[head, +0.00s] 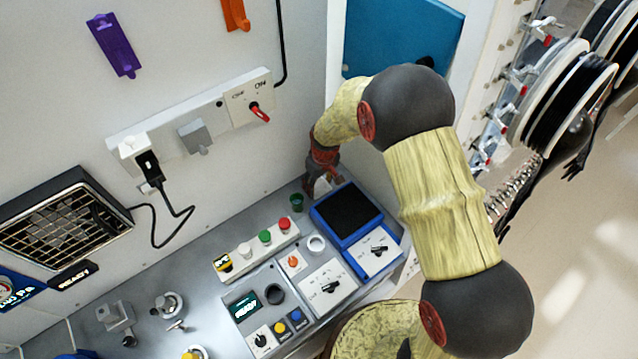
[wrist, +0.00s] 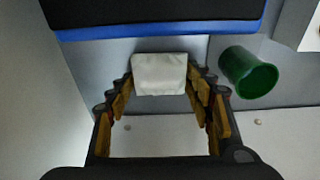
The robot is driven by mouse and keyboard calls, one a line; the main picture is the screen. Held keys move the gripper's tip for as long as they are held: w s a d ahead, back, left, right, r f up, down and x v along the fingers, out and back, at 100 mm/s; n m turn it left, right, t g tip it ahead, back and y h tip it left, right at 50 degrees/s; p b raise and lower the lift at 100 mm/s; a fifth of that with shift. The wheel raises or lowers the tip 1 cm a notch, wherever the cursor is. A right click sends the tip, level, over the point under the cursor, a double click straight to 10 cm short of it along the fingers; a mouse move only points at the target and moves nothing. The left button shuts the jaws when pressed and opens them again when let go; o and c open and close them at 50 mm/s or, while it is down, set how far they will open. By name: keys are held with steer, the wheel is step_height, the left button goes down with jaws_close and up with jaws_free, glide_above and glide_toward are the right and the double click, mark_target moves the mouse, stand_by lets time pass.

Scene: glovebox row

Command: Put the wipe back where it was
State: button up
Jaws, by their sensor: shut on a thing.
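The wipe (wrist: 160,73) is a white, roughly square cloth between my fingertips in the wrist view. My gripper (wrist: 161,84) is shut on it, with a finger at each side edge. In the head view my gripper (head: 324,184) is at the back of the bench, near the wall corner, and the wipe (head: 321,188) shows as a small pale patch there. I cannot tell whether the wipe touches the surface below it.
A green cup (wrist: 248,73) stands close to the right of my gripper in the wrist view; it also shows in the head view (head: 296,201). A blue-framed black-topped device (head: 347,213) is beside the gripper. Buttons (head: 265,237) and control boxes (head: 327,288) crowd the bench.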

mark_target(322, 190)
steer(key=o, duration=1.2)
steer(key=shift+f, duration=0.1)
step_height(322, 190, up, 12)
steer(key=s, duration=0.1)
steer(key=shift+d+p, duration=0.4)
steer(key=shift+d, duration=0.05)
steer(key=shift+s, duration=0.1)
